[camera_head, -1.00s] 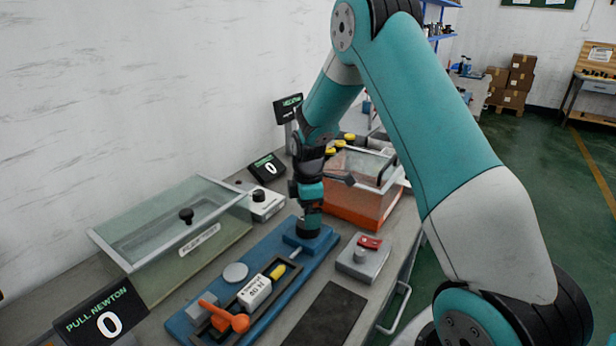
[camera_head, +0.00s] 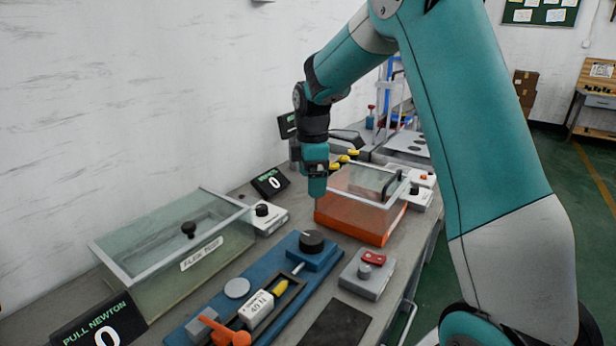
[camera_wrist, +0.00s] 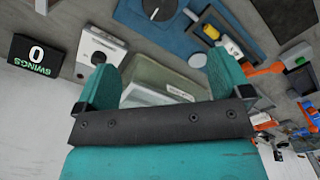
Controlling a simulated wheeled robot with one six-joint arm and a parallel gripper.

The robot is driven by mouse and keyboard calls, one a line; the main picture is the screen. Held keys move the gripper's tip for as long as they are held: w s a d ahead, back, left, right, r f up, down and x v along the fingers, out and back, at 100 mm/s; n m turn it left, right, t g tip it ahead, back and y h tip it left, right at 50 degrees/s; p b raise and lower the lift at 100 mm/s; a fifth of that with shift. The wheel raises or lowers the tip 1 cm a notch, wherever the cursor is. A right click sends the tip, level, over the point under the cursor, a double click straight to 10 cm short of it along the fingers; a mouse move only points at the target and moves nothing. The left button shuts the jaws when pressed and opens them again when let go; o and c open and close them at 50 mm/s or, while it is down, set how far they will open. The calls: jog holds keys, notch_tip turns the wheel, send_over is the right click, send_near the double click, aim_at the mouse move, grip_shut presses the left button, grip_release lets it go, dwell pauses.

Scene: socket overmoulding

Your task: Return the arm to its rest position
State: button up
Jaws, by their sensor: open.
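My arm reaches over the bench from the right in the head view. My gripper (camera_head: 316,188) hangs above the bench, left of the orange-based box with a clear lid and beyond the blue fixture. In the wrist view my gripper (camera_wrist: 160,85) shows two teal fingers spread apart with nothing between them. The blue fixture (camera_head: 205,318) carries a black knob (camera_head: 311,241), a white labelled block (camera_head: 256,308), a yellow piece (camera_head: 280,287) and an orange handle (camera_head: 225,332). The knob stands clear of my gripper.
A clear-lidded tank (camera_head: 180,262) stands at left, with a PULL NEWTON display (camera_head: 95,325) reading 0. The orange-based box (camera_head: 350,218) is close to my gripper. A grey box with a red switch (camera_head: 367,275) and a black mat (camera_head: 337,325) lie at front.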

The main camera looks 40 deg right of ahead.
jog(key=s+a+r+m+y, duration=0.1)
jog(key=s+a+r+m, duration=0.15)
jog(key=s+a, duration=0.5)
jog(key=s+a+r+m+y, duration=0.1)
jog(key=s+a+r, duration=0.2)
jog(key=s+a, duration=0.45)
jog(key=s+a+m+y, duration=0.2)
jog(key=s+a, duration=0.7)
jog(key=s, duration=0.4)
jog(key=shift+s+r+m, duration=0.15)
jog(key=shift+r+m, duration=0.15)
jog(key=shift+m, duration=0.05)
